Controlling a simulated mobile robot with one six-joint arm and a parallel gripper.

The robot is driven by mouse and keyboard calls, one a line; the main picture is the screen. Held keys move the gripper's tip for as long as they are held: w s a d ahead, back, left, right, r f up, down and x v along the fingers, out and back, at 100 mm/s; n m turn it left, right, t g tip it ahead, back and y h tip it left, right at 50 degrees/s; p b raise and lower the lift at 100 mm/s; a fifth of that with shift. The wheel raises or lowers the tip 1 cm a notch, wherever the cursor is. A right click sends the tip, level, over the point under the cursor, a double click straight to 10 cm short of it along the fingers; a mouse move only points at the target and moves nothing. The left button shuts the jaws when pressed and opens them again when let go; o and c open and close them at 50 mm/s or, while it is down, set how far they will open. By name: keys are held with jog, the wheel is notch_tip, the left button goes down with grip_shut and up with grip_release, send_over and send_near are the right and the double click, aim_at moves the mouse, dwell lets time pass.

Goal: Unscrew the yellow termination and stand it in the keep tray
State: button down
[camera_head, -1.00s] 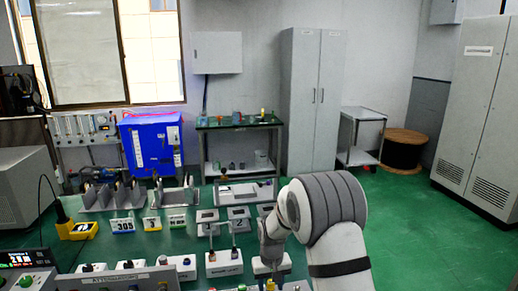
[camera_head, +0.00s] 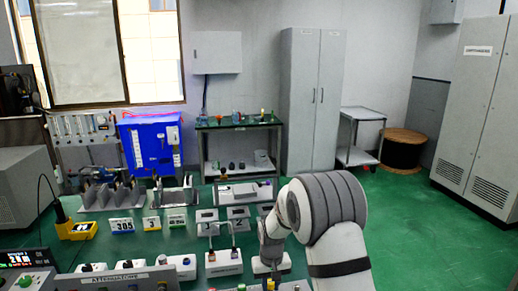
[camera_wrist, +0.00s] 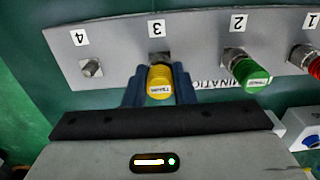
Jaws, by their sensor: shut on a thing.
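The yellow termination (camera_wrist: 160,82) sits at the position marked 3 on a grey panel (camera_wrist: 110,42) in the wrist view. My gripper (camera_wrist: 160,90) has its two blue fingers on either side of the yellow termination and is shut on it. The termination is at its connector, and whether its thread is loose cannot be told. In the head view only a small yellow piece (camera_head: 270,284) shows at the bottom edge, below my gripper. I cannot identify the keep tray with certainty in these frames.
A green termination (camera_wrist: 247,72) stands at position 2 and a red one (camera_wrist: 312,62) at position 1. Position 4 has a bare metal connector (camera_wrist: 91,68). A white block with a blue button (camera_wrist: 308,138) is at the right. Attenuator units (camera_head: 130,266) line the bench front.

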jog(key=shift+r, duration=0.1)
jog(key=shift+r+p, duration=1.75)
jog(key=shift+r, duration=1.2)
